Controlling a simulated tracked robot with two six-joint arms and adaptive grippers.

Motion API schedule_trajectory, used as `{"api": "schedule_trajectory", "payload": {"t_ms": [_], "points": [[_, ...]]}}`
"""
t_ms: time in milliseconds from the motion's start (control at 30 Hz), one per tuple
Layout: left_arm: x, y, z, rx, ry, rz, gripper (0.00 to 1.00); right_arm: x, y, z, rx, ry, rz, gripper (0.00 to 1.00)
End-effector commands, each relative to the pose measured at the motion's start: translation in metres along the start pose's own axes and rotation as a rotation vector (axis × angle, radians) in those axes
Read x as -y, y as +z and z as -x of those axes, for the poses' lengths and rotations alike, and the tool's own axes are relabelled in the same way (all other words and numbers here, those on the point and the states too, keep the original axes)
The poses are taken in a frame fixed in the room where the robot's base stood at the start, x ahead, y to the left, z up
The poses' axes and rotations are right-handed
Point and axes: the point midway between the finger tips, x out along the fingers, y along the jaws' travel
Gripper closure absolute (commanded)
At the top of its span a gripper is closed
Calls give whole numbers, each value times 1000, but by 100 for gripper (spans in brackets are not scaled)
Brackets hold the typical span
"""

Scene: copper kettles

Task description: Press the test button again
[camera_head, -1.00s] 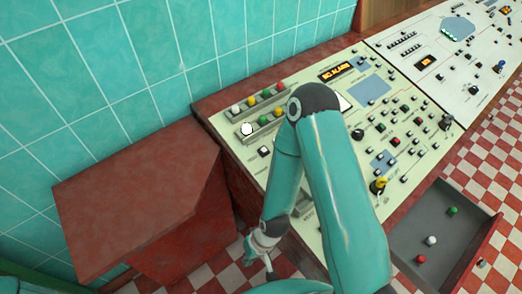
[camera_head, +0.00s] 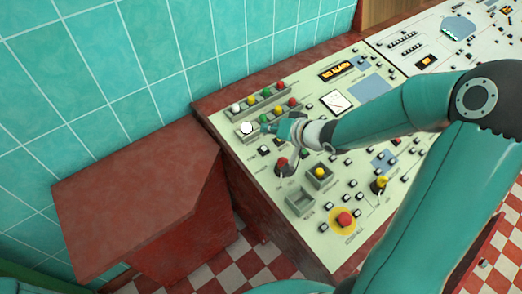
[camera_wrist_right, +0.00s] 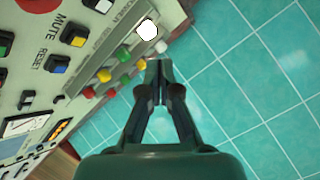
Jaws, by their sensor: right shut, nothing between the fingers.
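My right gripper (camera_head: 268,127) is over the upper left of the cream control panel (camera_head: 315,205), beside a bright white round lamp or button (camera_head: 247,128) at the end of the front lamp strip. Its fingers are together and empty in the right wrist view (camera_wrist_right: 158,78), where the bright white round piece (camera_wrist_right: 147,30) lies beyond the tips. Whether they touch the panel is unclear. A white square button (camera_head: 264,150) sits just below the strip. Readable labels in the wrist view say MUTE and RESET; I cannot read which button is the test one. My left gripper is out of view.
Two strips of coloured lamps (camera_head: 266,92) run along the panel's back. A display (camera_head: 337,71) reads NO ALARM. A bare red-brown ledge (camera_head: 140,195) is at left.

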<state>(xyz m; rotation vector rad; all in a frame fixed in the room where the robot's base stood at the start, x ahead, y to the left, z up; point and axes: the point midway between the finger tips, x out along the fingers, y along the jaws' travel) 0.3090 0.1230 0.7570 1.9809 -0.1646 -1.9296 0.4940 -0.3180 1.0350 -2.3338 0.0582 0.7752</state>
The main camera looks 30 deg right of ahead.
Motion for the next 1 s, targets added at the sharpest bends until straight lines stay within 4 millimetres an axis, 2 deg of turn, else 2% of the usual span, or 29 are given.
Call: {"api": "schedule_trajectory", "payload": {"t_ms": [100,567,767,1000], "points": [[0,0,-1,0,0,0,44,-5,-9,7,-26,10,-3,100],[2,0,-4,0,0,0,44,-8,-5,3,-22,13,-6,100],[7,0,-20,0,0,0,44,-17,4,-8,-22,13,-5,100],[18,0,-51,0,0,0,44,-34,20,-31,-21,12,-5,100]]}}
